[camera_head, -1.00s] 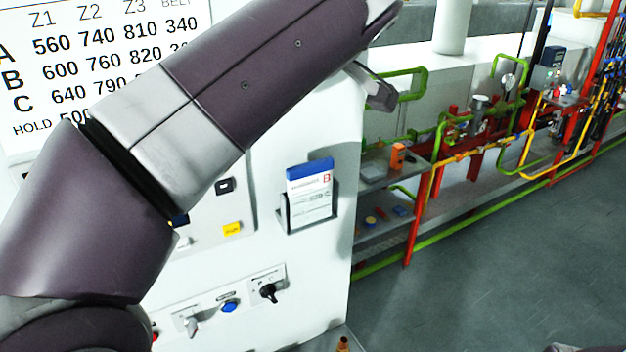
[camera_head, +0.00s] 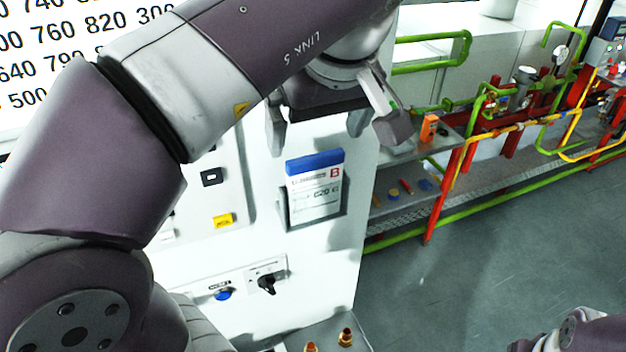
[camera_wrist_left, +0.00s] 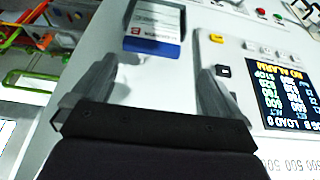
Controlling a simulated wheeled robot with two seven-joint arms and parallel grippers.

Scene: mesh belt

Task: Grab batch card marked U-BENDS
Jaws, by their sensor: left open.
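The batch card (camera_head: 315,192) is white with a blue top band and a red B; its title is too small to read surely. It stands in a grey holder (camera_head: 287,212) on the white cabinet front. My left gripper (camera_head: 335,138) is open and empty, above and in front of the card in the head view. In the left wrist view its two fingers (camera_wrist_left: 152,75) point toward the card (camera_wrist_left: 155,22), which appears upside down beyond them. No finger touches the card that I can see. Part of my right arm (camera_head: 590,332) shows at the bottom right corner; its jaws are unclear.
A yellow button (camera_head: 223,220), a black rotary knob (camera_head: 267,284) and a blue button (camera_head: 222,294) sit on the cabinet beside and below the card. A shelf (camera_head: 405,208) with small parts and green and red pipework stand right. Brass fittings (camera_head: 346,338) lie at the bottom.

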